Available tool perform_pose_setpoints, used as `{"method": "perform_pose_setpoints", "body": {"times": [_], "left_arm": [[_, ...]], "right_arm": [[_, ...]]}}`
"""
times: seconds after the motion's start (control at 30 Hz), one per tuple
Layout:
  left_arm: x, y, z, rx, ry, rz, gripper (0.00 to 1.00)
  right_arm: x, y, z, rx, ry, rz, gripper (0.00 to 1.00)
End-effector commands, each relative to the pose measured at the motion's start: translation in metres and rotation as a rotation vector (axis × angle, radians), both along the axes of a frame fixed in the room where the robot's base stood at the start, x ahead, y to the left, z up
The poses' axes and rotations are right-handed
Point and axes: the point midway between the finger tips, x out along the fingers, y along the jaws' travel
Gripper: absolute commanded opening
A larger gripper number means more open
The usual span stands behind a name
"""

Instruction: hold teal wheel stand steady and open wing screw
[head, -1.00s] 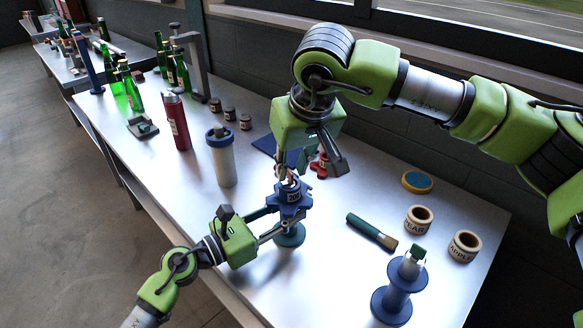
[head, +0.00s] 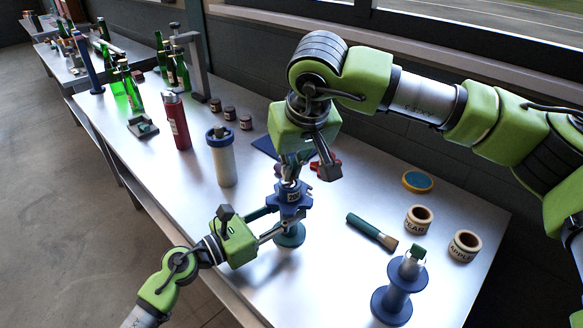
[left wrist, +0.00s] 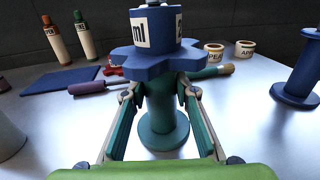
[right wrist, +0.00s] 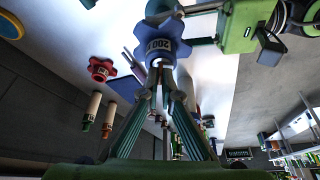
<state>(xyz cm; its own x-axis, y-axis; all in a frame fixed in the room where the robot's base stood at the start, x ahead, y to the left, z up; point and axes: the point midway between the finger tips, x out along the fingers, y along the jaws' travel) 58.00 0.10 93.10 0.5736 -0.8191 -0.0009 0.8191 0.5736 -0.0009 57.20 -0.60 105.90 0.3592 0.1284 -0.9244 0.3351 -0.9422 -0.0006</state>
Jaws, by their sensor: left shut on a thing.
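The teal wheel stand (head: 290,237) is upright on the bench, with a blue lobed wheel (head: 289,209) and a blue, labelled top (head: 291,194). Its round teal base also shows in the left wrist view (left wrist: 163,132). My left gripper (head: 276,225) is shut on the stand's column, below the wheel. My right gripper (head: 291,166) points down from above, its fingertips at the top of the stand. In the right wrist view its fingers (right wrist: 161,75) converge beside the labelled top (right wrist: 158,45). The wing screw is largely hidden between them; I cannot tell whether they grip it.
A white bottle (head: 222,160) and red bottle (head: 177,122) stand to the left. A brush (head: 370,231), a blue spool stand (head: 394,290) and two labelled rings (head: 418,218) lie to the right. A red wheel (head: 322,165) is behind. Bare bench lies in front.

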Motion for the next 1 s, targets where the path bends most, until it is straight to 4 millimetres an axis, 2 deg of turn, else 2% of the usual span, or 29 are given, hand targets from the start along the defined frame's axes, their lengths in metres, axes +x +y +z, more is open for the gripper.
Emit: {"method": "perform_pose_setpoints", "body": {"times": [0.27, 1.0], "left_arm": [[0.0004, 0.0006, -0.0004, 0.001, 0.000, 0.002, 0.00], [0.0004, 0.0008, -0.0006, 0.001, 0.000, 0.002, 0.00]], "right_arm": [[0.0000, 0.0015, 0.0006, -0.002, -0.002, -0.180, 0.00], [0.0013, 0.0050, 0.0011, -0.001, -0.004, -0.846, 0.00]]}}
